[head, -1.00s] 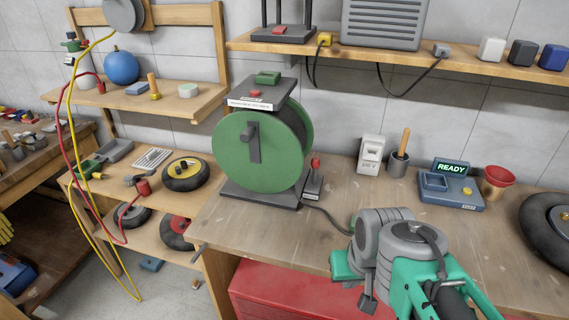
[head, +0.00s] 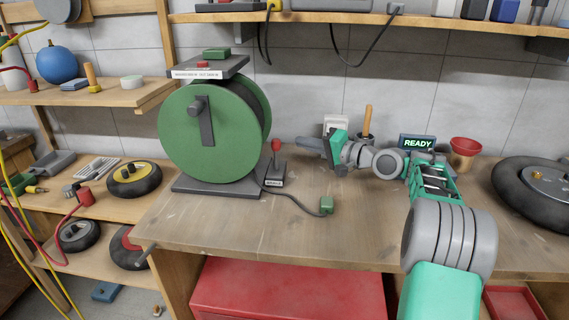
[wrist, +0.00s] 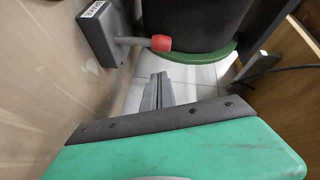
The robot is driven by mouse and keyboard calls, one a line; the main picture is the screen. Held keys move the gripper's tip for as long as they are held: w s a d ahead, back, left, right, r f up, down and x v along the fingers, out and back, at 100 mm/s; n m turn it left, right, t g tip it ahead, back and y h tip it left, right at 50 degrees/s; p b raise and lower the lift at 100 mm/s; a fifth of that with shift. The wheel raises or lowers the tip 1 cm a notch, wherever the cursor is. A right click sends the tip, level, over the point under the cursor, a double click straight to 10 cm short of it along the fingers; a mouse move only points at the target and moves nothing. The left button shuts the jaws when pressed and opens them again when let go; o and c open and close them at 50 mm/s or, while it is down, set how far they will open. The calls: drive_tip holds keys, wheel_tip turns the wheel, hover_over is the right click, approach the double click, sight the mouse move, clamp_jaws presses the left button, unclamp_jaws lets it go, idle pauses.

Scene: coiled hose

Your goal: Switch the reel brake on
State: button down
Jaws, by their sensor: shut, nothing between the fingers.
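The brake is a dark grey labelled box (head: 274,182) on the bench at the reel's right foot. Its lever ends in a red knob (head: 276,146) and stands about upright. In the wrist view the box (wrist: 97,35) is at upper left, and the red knob (wrist: 161,43) lies just beyond my fingertips. The green hose reel (head: 208,130) stands on a grey base to the left of the brake. My gripper (head: 303,143) is shut and empty, pointing left, a little right of the knob and apart from it. Its closed fingers (wrist: 158,80) show in the wrist view.
A white box (head: 337,124) and a lit READY unit (head: 417,142) stand behind my arm. A red funnel (head: 465,152) and a tyre (head: 535,190) are to the right. The front bench is clear.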

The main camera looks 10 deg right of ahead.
sight(276, 156)
drive_tip(key=d+m+t+y, duration=0.1)
drive_tip(key=d+y, duration=0.1)
drive_tip(key=d, duration=0.2)
drive_tip(key=w+a, duration=0.3)
drive_tip(key=a, duration=0.6)
drive_tip(key=shift+f, duration=0.1)
idle(0.4)
